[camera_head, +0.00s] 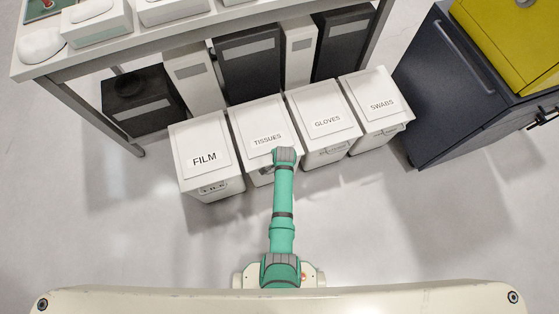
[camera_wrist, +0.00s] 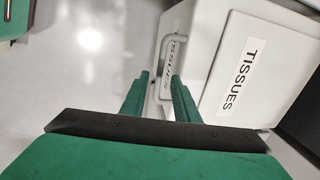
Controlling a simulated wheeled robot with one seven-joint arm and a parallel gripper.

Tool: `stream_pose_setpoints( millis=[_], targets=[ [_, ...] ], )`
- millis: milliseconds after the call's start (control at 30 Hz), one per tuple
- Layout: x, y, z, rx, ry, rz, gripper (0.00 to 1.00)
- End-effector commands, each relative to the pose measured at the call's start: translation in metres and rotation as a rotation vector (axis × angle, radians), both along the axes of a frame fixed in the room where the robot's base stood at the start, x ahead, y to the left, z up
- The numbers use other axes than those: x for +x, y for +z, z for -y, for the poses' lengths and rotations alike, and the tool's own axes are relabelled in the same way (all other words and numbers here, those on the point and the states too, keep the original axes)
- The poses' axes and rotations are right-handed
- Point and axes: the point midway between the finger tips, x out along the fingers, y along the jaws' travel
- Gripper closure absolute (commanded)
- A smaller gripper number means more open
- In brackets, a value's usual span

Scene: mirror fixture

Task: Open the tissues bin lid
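The white tissues bin (camera_head: 254,118) stands in the row of bins, second from the left. Its lid (camera_head: 265,130), labelled TISSUES, looks shut. The lid (camera_wrist: 240,80) fills the right of the wrist view. A pale loop handle (camera_wrist: 165,48) stands on the bin's front face. My gripper (camera_wrist: 160,76) is open, with its two green fingers reaching towards the handle. The handle shows between and beyond the fingertips; I cannot tell whether they touch it. In the head view my arm covers the bin's front and the gripper is mostly hidden.
The film bin (camera_head: 203,165) stands to the left, the gloves bin (camera_head: 324,119) and swabs bin (camera_head: 376,109) to the right. A table (camera_head: 190,38) with boxes stands behind. A dark cabinet (camera_head: 455,95) is at right. The floor (camera_head: 400,220) in front is clear.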

Motion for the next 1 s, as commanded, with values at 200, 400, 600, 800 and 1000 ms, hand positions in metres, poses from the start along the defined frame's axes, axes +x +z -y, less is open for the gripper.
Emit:
stream_pose_setpoints(
  millis=[200, 400, 600, 800, 1000],
  targets=[
    [0.0022, -0.0127, -0.001, 0.0, 0.001, 0.0, 0.72],
    [0.0023, -0.014, -0.001, 0.0, 0.001, 0.001, 0.72],
    [0.0023, -0.0138, 0.0009, 0.0, -0.003, 0.001, 0.96],
    [0.0025, -0.0136, 0.0011, -0.001, -0.003, 0.001, 1.0],
    [0.0078, -0.0061, -0.0052, -0.007, 0.011, -0.012, 1.0]
  ],
)
